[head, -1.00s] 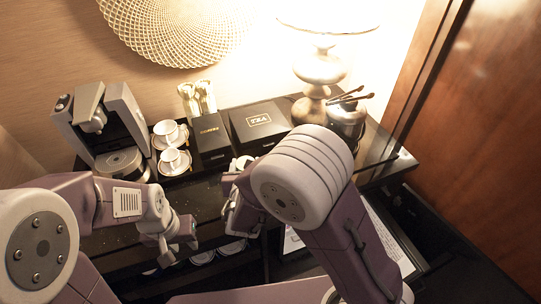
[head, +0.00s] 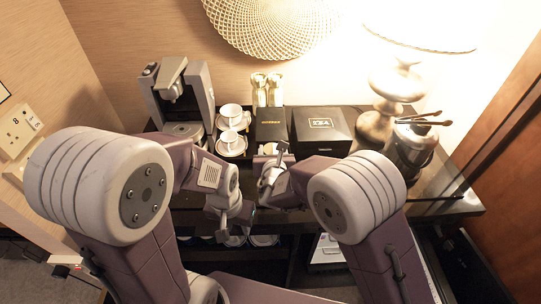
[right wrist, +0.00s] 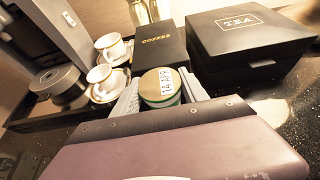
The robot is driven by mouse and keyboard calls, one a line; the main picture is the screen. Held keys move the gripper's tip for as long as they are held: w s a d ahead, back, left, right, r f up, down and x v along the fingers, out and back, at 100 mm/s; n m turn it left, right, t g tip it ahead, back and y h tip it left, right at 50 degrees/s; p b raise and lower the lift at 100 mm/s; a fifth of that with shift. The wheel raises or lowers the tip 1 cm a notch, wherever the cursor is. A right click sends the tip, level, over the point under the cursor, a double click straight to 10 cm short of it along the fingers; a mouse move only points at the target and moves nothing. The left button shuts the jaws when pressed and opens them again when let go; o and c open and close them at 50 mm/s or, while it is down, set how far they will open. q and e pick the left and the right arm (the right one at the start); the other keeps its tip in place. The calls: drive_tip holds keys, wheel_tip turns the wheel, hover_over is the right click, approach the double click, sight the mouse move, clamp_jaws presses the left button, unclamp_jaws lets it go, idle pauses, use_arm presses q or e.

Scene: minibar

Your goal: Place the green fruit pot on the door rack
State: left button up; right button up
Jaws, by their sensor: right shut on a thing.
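The fruit pot (right wrist: 161,88) is a small round pot with a pale gold-green lid and a white date label, seen from above in the right wrist view. My right gripper (right wrist: 160,97) has its two pale fingers on either side of the pot and is shut on it. In the head view the pot (head: 268,148) shows small and pale at the right gripper (head: 264,165), just in front of the coffee box. My left gripper (head: 230,222) is lower, at the counter's front, holding nothing visible; its jaw opening is unclear. I cannot make out the door rack.
On the counter are a coffee machine (head: 181,92), cups on saucers (head: 231,143), a black coffee box (head: 270,125), a black tea box (head: 321,130), a lamp (head: 397,85) and an ice bucket (head: 414,145) with tongs. A whitish panel (head: 327,250) shows below the counter.

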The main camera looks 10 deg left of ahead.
drive_tip(key=shift+w+a+f, duration=0.35)
drive_tip(key=shift+a+f, duration=0.05)
drive_tip(key=shift+a, duration=0.2)
wheel_tip(320, 180, down, 4)
drive_tip(key=shift+f, duration=0.1)
drive_tip(key=shift+f, duration=0.1)
drive_tip(key=o, duration=1.5)
drive_tip(key=shift+c, duration=0.2)
